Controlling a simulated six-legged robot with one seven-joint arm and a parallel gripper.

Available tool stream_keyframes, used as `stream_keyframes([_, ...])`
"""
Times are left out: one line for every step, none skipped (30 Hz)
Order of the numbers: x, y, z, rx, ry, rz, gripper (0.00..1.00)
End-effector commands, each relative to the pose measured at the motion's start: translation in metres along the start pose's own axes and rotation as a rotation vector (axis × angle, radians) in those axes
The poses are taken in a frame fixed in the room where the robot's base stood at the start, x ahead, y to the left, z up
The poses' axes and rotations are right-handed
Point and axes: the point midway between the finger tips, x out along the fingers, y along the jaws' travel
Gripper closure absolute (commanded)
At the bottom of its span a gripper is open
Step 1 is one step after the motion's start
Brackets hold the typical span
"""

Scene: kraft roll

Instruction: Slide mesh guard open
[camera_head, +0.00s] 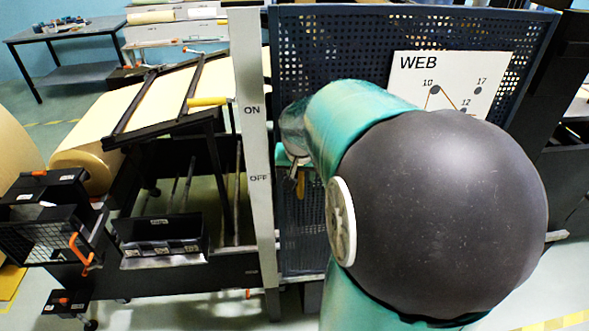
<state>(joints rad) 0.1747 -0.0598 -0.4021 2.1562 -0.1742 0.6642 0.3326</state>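The mesh guard (330,35) is a dark blue perforated panel. It stands upright right of a pale post (262,205) marked ON and OFF, and its left edge is beside the post. A WEB sign (450,66) is on its upper right part. My teal and black arm covers much of the panel's middle and right. My gripper (297,172) is in front of the panel's left part, just right of the post. A small yellowish piece shows there; I cannot tell if it is a handle. The fingers are too small and hidden to read, and so is any contact.
Left of the post is a dark machine frame with a kraft roll (85,168) and a yellow-gripped bar (207,101). A black unit with an orange handle (80,250) is at lower left. A table (75,35) stands at the back left. Floor shows at lower right.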

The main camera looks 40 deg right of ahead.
Motion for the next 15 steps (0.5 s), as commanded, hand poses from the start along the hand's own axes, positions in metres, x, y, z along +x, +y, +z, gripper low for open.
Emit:
stream_keyframes([0.0011, -0.0005, 0.0, -0.001, 0.0, 0.0, 0.64])
stream_keyframes([0.0012, -0.0005, -0.0001, 0.0, 0.001, -0.001, 0.64])
stream_keyframes([0.0012, -0.0005, -0.0001, 0.0, 0.001, -0.001, 0.64])
stream_keyframes([0.0011, -0.0005, -0.0002, 0.0, 0.001, -0.001, 0.64])
stream_keyframes([0.0011, -0.0004, -0.0002, 0.0, 0.001, -0.001, 0.64])
stream_keyframes([0.001, -0.0004, -0.0002, 0.0, 0.001, -0.001, 0.64])
stream_keyframes([0.001, -0.0004, -0.0002, 0.0, 0.001, -0.001, 0.64])
stream_keyframes([0.0009, -0.0004, -0.0002, 0.0, 0.001, 0.0, 0.68])
stream_keyframes([0.0009, -0.0004, -0.0002, 0.0, 0.001, 0.0, 0.76])
stream_keyframes([0.0009, -0.0004, -0.0002, 0.0, 0.001, 0.0, 0.82])
stream_keyframes([0.0008, -0.0004, -0.0002, 0.0, 0.001, 0.0, 0.87])
stream_keyframes([0.0008, -0.0003, -0.0002, 0.0, 0.001, 0.0, 0.95])
stream_keyframes([0.0008, -0.0003, -0.0002, 0.0, 0.001, 0.0, 1.0])
stream_keyframes([0.0007, -0.0003, -0.0002, 0.0, 0.001, 0.0, 1.0])
stream_keyframes([0.0007, -0.0003, -0.0002, 0.0, 0.001, 0.0, 1.0])
